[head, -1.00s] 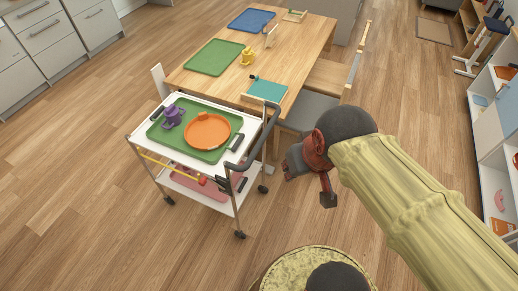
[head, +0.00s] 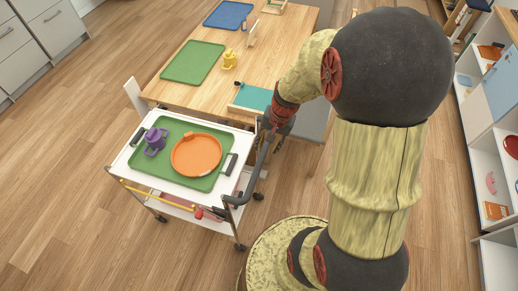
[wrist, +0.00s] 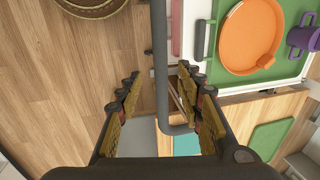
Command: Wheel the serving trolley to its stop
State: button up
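The serving trolley (head: 148,179) is white-topped and stands against the near end of the wooden table. It carries a green tray (head: 212,182) with an orange round dish (head: 196,155) and a purple cup (head: 155,141). Its dark grey handle (head: 257,168) is on its right side. My gripper (head: 272,122) is at the handle's far end in the head view. In the wrist view my gripper (wrist: 160,105) is open, with the handle bar (wrist: 160,65) between its fingers and gaps on both sides. I cannot tell which thing is the stop.
The table (head: 225,85) behind the trolley holds a green tray (head: 192,62), a blue tray (head: 229,14) and a yellow cup (head: 230,60). A white upright panel (head: 134,96) stands at its left. Floor left of the trolley (head: 60,170) is clear. Shelves (head: 497,160) stand at right.

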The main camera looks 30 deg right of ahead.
aim_at(263, 155)
jog(key=f, duration=0.2)
jog(key=w+f+b, duration=0.1)
jog(key=f, duration=0.4)
jog(key=shift+w+a+b, duration=0.15)
jog(key=shift+a+b, duration=0.25)
jog(key=shift+c, duration=0.5)
jog(key=c, duration=0.7)
grip_shut()
